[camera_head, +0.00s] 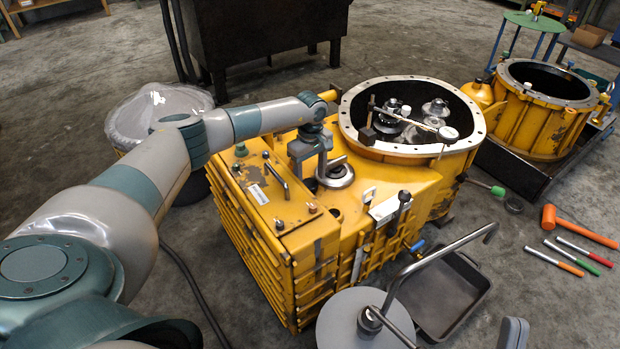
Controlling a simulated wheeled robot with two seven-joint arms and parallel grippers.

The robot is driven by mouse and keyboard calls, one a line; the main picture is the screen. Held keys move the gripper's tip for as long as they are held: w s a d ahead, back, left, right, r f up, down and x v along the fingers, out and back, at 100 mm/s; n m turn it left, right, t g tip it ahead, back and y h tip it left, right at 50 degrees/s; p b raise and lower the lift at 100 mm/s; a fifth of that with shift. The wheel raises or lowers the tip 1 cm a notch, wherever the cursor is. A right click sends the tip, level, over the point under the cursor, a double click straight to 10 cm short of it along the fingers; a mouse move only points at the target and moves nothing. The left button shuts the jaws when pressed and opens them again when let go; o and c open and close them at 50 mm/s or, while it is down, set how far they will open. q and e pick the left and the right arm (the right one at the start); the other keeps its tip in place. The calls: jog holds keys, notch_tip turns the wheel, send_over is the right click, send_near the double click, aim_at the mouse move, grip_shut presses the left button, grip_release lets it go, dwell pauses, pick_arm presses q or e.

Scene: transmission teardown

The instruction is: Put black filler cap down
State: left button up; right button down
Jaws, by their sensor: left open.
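The yellow transmission housing (345,225) stands on the floor in the middle of the view. My left gripper (309,177) points down over its top, with its two fingers apart and nothing visible between them. A round metal filler ring (340,181) with a dark centre is just right of the fingers; I cannot tell whether they touch it. A small dark round spot (335,213) is on the housing top, nearer the front. I cannot tell for sure which dark round part is the black filler cap. My right gripper is not in view.
An open bell housing (470,150) with gears and a bar across it adjoins the housing. A grey disc (340,315) with a bent bar stands in front. A black tray (465,305), an orange hammer (575,228) and several coloured tools lie on the floor at right.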

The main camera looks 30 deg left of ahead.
aim_at(310, 182)
pick_arm(q)
notch_tip(310, 182, up, 6)
jog(key=shift+r+p, duration=0.1)
jog(key=shift+p, duration=0.5)
jog(key=shift+r+p, duration=0.3)
jog(key=shift+r, duration=2.05)
pick_arm(e)
jog(key=shift+w+a+f+g+h, duration=0.15)
jog(key=shift+a+f+g, duration=0.15)
jog(key=shift+f+g, duration=0.5)
jog(key=shift+w+a+f+g+h, duration=0.15)
jog(key=shift+a+f+g, duration=0.25)
jog(key=shift+f, duration=0.65)
jog(key=shift+w+a+f+g+h, duration=0.1)
jog(key=shift+a+f+g+h, duration=0.15)
jog(key=shift+f+g, duration=0.55)
jog(key=shift+f, duration=0.1)
